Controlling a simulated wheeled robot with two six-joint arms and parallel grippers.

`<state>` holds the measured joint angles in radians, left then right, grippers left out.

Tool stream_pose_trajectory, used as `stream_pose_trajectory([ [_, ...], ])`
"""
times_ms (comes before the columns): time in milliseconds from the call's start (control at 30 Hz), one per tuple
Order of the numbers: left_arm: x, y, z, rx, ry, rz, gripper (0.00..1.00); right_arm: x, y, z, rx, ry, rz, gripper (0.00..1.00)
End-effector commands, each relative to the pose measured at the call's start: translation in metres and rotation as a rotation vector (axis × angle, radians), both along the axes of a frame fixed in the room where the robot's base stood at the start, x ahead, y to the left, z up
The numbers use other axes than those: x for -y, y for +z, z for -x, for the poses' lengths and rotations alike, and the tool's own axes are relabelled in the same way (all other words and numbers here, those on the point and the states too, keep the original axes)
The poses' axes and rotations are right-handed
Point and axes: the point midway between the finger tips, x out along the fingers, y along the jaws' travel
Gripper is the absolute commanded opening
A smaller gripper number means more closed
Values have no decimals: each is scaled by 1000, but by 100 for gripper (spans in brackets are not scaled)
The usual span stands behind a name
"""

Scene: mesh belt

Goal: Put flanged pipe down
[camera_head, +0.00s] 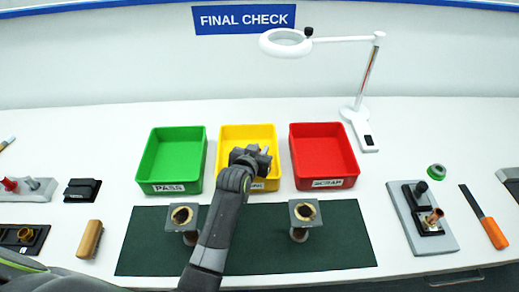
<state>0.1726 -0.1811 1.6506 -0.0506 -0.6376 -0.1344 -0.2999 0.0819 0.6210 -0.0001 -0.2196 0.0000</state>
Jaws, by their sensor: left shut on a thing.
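My left gripper (254,157) points away from me over the front part of the yellow bin (233,131). It is shut on a flanged pipe, which the gripper and wrist hide almost wholly; I cannot tell whether the pipe touches the bin. My right gripper is not in view.
A green PASS bin (148,155) stands left of the yellow bin, a red SCRAP bin (350,160) right. Behind is a magnifier lamp (367,90). A brush (90,239) lies left; a grey fixture (445,240) and an orange-handled file (494,233) lie right. The mat's right part is free.

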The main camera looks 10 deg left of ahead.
Motion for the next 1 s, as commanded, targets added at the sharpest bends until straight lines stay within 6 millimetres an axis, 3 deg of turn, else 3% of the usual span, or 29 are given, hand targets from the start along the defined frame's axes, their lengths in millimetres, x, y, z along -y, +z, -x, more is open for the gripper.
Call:
stream_pose_trajectory([
  [467, 0, -10, -1, 4, 0, 0, 0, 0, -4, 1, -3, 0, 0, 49],
  [500, 0, -11, 0, 0, 0, 0, 22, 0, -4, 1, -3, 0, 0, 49],
  [633, 0, -11, 0, 0, 0, 0, 39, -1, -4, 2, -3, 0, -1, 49],
  [1000, 0, -9, 0, 0, 0, 0, 40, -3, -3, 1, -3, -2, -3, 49],
])
